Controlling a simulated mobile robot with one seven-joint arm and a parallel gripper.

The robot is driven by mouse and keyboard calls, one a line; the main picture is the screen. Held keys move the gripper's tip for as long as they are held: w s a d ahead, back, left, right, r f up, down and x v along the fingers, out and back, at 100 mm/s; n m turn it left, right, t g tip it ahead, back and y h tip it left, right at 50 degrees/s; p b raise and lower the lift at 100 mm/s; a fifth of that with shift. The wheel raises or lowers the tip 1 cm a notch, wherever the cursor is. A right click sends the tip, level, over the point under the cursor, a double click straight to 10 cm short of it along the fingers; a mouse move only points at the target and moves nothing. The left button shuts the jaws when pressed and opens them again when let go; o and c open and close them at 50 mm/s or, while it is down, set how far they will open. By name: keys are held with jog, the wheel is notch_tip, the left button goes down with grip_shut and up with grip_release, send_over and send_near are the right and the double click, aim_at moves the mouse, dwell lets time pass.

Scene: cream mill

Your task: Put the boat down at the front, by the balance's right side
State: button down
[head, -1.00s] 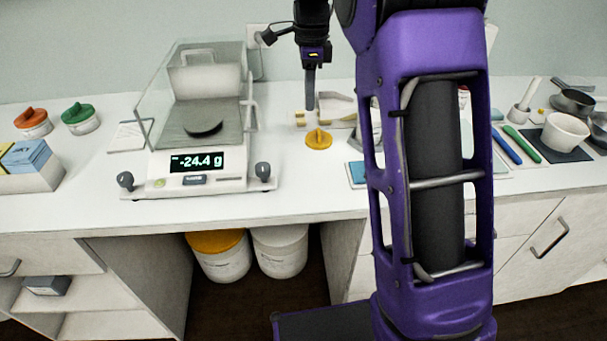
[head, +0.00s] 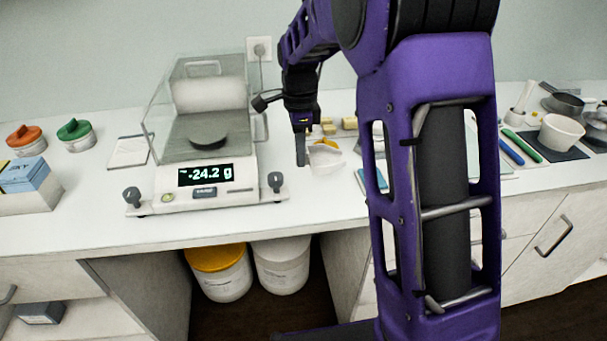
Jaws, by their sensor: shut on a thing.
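The boat (head: 327,161) is a small white weighing boat, to the right of the balance's front part. My gripper (head: 301,160) points down and is shut on the boat's left side. I cannot tell whether the boat touches the counter or hangs just above it. The balance (head: 240,185) stands at the left with a clear draft shield and a dark round pan (head: 208,140). Its display (head: 205,174) reads -24.2 g. A gap of bare counter lies between the balance's right front foot (head: 276,182) and the boat.
A yellow-orange lid (head: 327,144) shows partly behind the boat, with pale yellow blocks (head: 349,123) farther back. A blue item (head: 373,181) lies to the right, partly behind my arm. The counter's front strip (head: 310,212) is clear. Orange-lidded (head: 26,138) and green-lidded jars (head: 75,134) stand far left.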

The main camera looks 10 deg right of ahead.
aim_at(300, 183)
jog(key=shift+f+b, duration=0.3)
jog(key=shift+f, duration=2.35)
jog(key=shift+f, duration=0.15)
jog(key=c, duration=0.9)
grip_release()
jog(key=shift+c, duration=0.2)
notch_tip(300, 183, up, 12)
jog(key=shift+r+p, duration=0.15)
jog(key=shift+p, duration=0.65)
